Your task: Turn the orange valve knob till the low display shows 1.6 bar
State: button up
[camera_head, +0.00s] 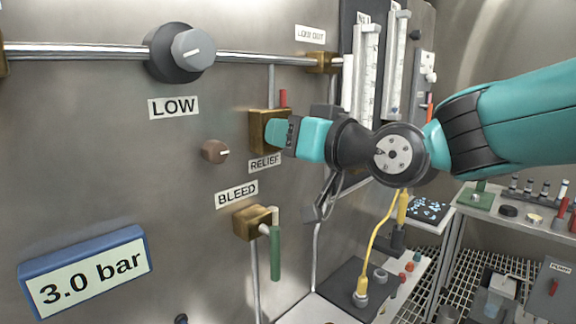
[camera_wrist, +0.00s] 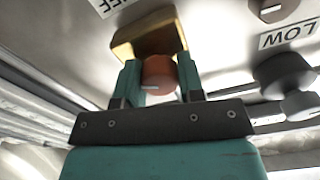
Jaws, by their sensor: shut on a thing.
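The orange valve knob (camera_wrist: 159,76) sits on the front of a brass block (camera_wrist: 147,38) in the wrist view. My gripper (camera_wrist: 159,70) is shut on the knob, one teal finger on each side. In the head view my gripper (camera_head: 280,134) reaches the brass block (camera_head: 258,132) just above the RELIEF label and hides the knob. The blue-framed display (camera_head: 88,275) at the lower left reads 3.0 bar. A grey knob with a white pointer line (camera_head: 192,49) is above the LOW label (camera_head: 173,107).
A small brown knob (camera_head: 215,151) is left of my gripper. Below is the bleed valve (camera_head: 253,222) with a green handle (camera_head: 275,253). A horizontal steel pipe (camera_head: 90,50) crosses the panel above. Flow tubes (camera_head: 366,70) stand close behind my wrist.

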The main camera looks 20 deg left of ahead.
jog(key=shift+n+b, duration=2)
jog(key=shift+b, duration=0.5)
jog(key=o, duration=0.9)
jog(key=shift+b+v, duration=2.1)
jog(key=shift+v, duration=6.6)
jog(key=shift+f, duration=0.1)
